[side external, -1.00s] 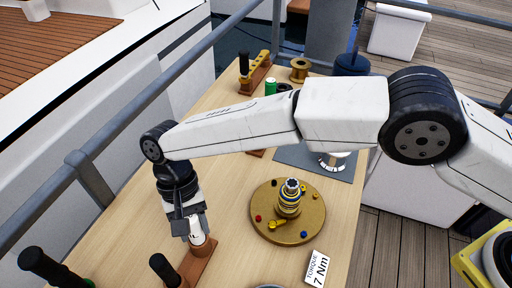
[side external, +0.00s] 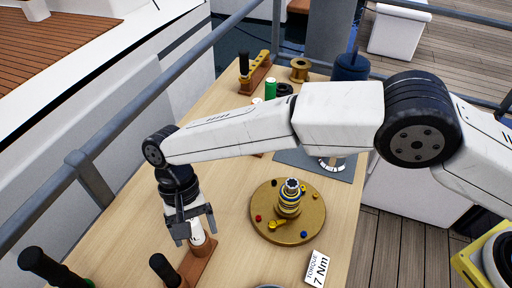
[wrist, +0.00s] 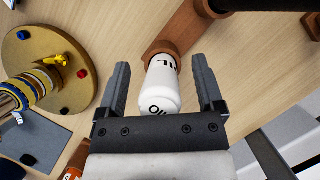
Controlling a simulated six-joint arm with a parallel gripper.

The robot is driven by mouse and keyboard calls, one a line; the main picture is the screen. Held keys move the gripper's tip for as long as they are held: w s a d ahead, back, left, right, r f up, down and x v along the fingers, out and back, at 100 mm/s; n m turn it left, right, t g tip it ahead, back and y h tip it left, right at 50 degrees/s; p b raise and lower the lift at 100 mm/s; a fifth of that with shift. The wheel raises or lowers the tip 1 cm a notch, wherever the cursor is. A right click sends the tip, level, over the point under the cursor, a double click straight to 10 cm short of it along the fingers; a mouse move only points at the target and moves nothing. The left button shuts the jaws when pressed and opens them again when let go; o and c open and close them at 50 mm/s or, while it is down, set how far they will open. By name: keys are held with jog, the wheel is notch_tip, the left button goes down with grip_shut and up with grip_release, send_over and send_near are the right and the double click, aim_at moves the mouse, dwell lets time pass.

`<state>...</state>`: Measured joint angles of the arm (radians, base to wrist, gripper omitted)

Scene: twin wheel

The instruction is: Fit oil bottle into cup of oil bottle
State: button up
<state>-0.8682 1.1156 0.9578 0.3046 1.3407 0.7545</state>
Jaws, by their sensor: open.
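The white oil bottle (side external: 197,236) with black lettering stands at the near left of the bench, its lower end in the brown cup (side external: 201,257) on a wooden block. In the wrist view the oil bottle (wrist: 162,88) lies between my two fingers, with a gap on each side, and its far end meets the brown cup (wrist: 163,47). How deep it sits is hidden. My gripper (side external: 192,226) is open above and around the bottle's top; the open fingers also show in the wrist view (wrist: 161,78).
A brass disc (side external: 262,228) with a stacked hub and small coloured pins lies to the right. A black-handled tool (side external: 164,268) stands beside the cup. A torque card (side external: 317,268) lies near the front edge. Bare bench lies between the disc and the cup.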

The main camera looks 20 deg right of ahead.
jog(key=v, duration=0.7)
jog(key=shift+r, duration=0.4)
jog(key=shift+w, duration=0.1)
dwell(0.4)
jog(key=w+d+r+t+y, duration=0.15)
jog(key=w+d, duration=0.25)
jog(key=d, duration=0.9)
jog(key=w+d+t+h, duration=0.1)
jog(key=w+d+t, duration=0.2)
jog(key=d, duration=1.1)
jog(key=s+d+f+t, duration=0.1)
jog(key=s+d, duration=0.6)
jog(key=d, duration=0.3)
jog(key=s+d+f+t, duration=0.1)
jog(key=s+d, duration=0.6)
jog(key=d, duration=0.2)
jog(key=shift+s+d+f+t, duration=0.2)
jog(key=shift+s+d+t, duration=0.1)
jog(key=shift+d+t, duration=0.05)
